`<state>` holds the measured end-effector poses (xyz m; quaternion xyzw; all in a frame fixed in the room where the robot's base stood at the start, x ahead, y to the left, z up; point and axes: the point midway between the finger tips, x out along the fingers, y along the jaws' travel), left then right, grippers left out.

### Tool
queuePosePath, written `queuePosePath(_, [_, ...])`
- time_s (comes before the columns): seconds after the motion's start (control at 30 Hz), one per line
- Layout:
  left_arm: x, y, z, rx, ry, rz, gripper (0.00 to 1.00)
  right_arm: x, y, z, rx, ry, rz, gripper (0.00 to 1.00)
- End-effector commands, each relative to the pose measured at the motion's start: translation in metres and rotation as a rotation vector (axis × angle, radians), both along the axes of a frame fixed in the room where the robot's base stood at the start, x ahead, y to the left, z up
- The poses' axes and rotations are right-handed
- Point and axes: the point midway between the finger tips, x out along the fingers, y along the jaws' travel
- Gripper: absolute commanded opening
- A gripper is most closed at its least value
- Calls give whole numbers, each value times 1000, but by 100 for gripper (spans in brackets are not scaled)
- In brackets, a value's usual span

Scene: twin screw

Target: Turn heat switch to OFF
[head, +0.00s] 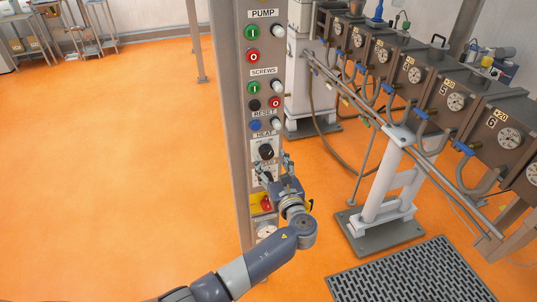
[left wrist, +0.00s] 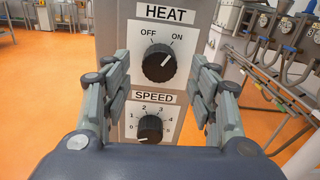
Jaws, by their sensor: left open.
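The heat switch (head: 265,151) is a black round knob on a white plate on the grey control column. In the left wrist view the heat switch (left wrist: 159,62) sits under the HEAT label, between OFF at upper left and ON at upper right. Its white mark points up and right, toward ON. My left gripper (head: 272,164) is just below and in front of the switch. In the left wrist view its open fingers (left wrist: 162,80) appear on either side of the knob, with nothing between them and no visible contact. My right gripper is out of view.
A speed dial (left wrist: 150,128) sits directly below the heat switch. Pump, screws and reset buttons (head: 254,87) are above it, and a red emergency button (head: 266,203) on yellow is below. The screw machine (head: 415,72) stands right. Orange floor (head: 110,150) is clear left.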

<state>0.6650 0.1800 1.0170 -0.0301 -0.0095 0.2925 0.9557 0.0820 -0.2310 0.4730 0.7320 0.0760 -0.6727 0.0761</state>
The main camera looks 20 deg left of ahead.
Motion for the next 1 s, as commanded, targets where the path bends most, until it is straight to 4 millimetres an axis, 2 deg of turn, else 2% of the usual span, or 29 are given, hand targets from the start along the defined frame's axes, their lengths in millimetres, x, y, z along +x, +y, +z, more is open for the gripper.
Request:
queuePosePath(0.2, [21,14,0,0,1,0,54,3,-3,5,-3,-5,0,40])
queuePosePath(0.57, [26,18,-1,-2,1,0,54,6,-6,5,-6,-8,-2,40])
queuePosePath(0.6, [26,18,-1,-2,1,0,52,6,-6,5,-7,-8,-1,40])
queuePosePath(0.8, [26,17,-1,-2,1,0,10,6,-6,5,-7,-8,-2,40])
queuePosePath(1.0, [26,17,-1,-4,-1,-1,10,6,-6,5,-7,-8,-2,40])
